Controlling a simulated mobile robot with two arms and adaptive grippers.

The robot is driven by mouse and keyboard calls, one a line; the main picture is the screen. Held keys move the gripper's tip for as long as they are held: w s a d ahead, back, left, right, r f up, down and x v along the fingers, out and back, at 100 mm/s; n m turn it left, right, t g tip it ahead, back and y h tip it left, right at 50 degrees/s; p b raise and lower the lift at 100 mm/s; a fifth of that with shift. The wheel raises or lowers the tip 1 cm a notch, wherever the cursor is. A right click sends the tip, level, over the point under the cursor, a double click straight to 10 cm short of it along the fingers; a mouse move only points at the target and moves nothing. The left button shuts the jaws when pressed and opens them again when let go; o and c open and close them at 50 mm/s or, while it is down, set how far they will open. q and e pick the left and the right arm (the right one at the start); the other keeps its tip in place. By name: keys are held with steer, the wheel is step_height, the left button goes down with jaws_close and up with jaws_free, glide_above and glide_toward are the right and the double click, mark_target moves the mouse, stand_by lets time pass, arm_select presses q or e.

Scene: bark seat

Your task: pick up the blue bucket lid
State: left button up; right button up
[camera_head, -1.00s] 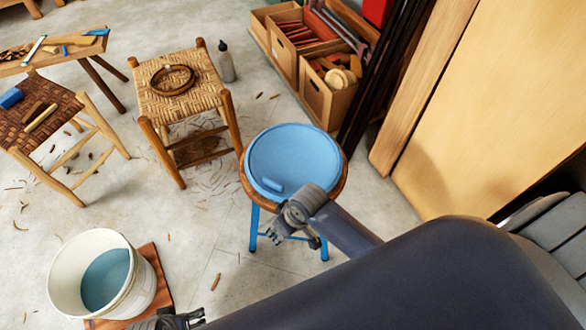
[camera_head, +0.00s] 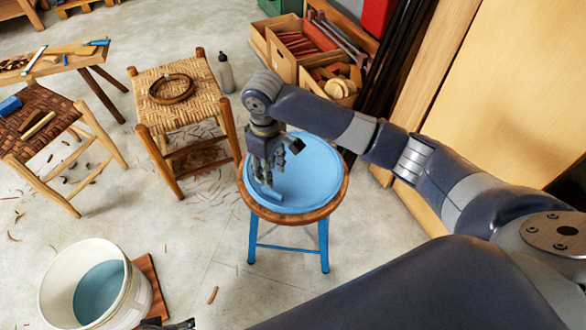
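The blue bucket lid (camera_head: 312,180) is a round light-blue disc lying flat on a stool with a wooden rim and blue legs. Its small raised blue handle (camera_head: 266,193) is near the lid's front-left edge. My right gripper (camera_head: 264,178) points down over the lid's left part, with its fingertips just above or at the handle. I cannot tell whether they touch it, or how far apart they are. My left gripper (camera_head: 168,324) only just shows at the bottom edge, beside the white bucket, and is mostly cut off.
A white bucket (camera_head: 52,288) with blue-grey contents stands on a reddish-brown board (camera_head: 156,285) at lower left. A woven stool (camera_head: 190,105) carrying a dark ring stands left of the lid's stool. Wooden boxes (camera_head: 285,70) are behind. Floor between bucket and stool is mostly clear.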

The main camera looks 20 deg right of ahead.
mark_target(272, 190)
steer(key=shift+w+d+f, duration=0.15)
steer(key=shift+d+f, duration=0.05)
steer(key=shift+f, duration=0.1)
step_height(272, 190, down, 4)
steer(key=shift+b, duration=0.75)
steer(key=shift+f+b, duration=0.3)
steer(key=shift+f, duration=0.5)
steer(key=shift+a+f, duration=0.1)
steer(key=shift+f, duration=0.3)
step_height(272, 190, down, 4)
steer(key=shift+a+r+b, duration=0.1)
steer(key=shift+r+b, duration=0.15)
steer(key=shift+b, duration=0.6)
arm_select(q)
steer(key=v, duration=0.6)
steer(key=shift+r+t, duration=0.3)
arm_select(e)
steer(key=shift+r, duration=0.1)
arm_select(q)
steer(key=shift+a, duration=0.15)
arm_select(e)
jaws_close()
